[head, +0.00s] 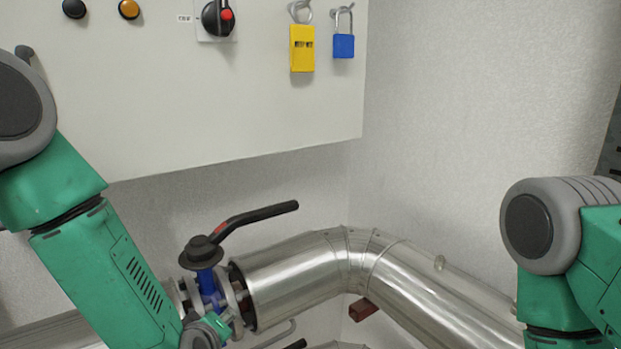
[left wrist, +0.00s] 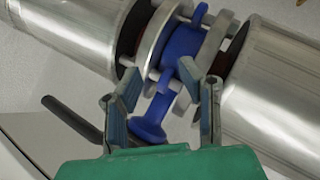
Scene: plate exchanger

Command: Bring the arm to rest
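My left arm comes in from the left in the head view, and my left gripper (head: 205,331) is low in that view, beside the blue valve (head: 208,285) on the pipe. In the left wrist view my left gripper (left wrist: 172,82) has its two fingers spread apart. The blue valve's body (left wrist: 186,44) and stem (left wrist: 150,128) show beyond and between the fingers, with no clear contact. The valve's black lever (head: 258,216) points up and right in the head view. My right arm shows at the right edge; its gripper is out of frame.
A silver pipe (head: 300,277) runs from the valve and bends down to the right. A pale panel (head: 240,110) above carries a black rotary switch (head: 217,19), a yellow tag (head: 302,48) and a blue padlock (head: 343,46). Bare wall lies between panel and right arm.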

